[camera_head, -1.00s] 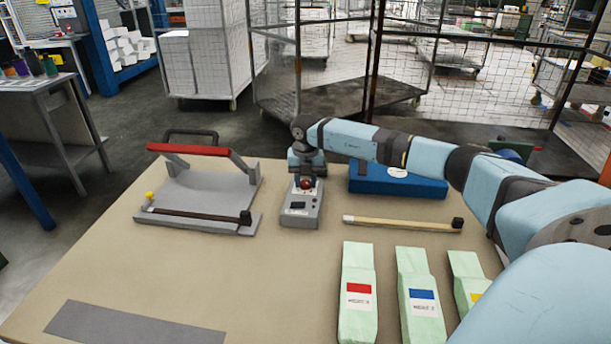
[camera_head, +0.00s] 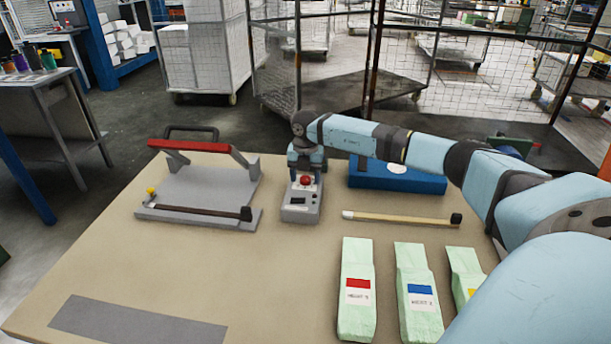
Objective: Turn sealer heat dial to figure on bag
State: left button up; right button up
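The sealer (camera_head: 205,187) is a grey plate with a raised red-handled bar, at the left of the table. A small yellow knob (camera_head: 151,191) sits at its left edge. A grey box (camera_head: 300,214) with a round red knob (camera_head: 305,181) and a dark display stands right of the sealer. My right gripper (camera_head: 305,170) points down at the back of this box, at or just behind the red knob; its fingers are too small to read. Pale green bags with a red label (camera_head: 358,291), a blue label (camera_head: 420,297) and a partly hidden yellow one lie front right. Label figures are not clearly legible. My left gripper is out of view.
A blue case (camera_head: 420,182) lies behind a stick with a black end (camera_head: 400,218). A dark grey strip (camera_head: 138,322) lies at the front left of the table (camera_head: 240,270). My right arm spans the right side. The front middle of the table is clear.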

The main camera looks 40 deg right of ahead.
aim_at(306, 178)
notch_tip(306, 178, up, 14)
dwell(0.7)
jog(key=shift+f, duration=0.15)
dwell(0.4)
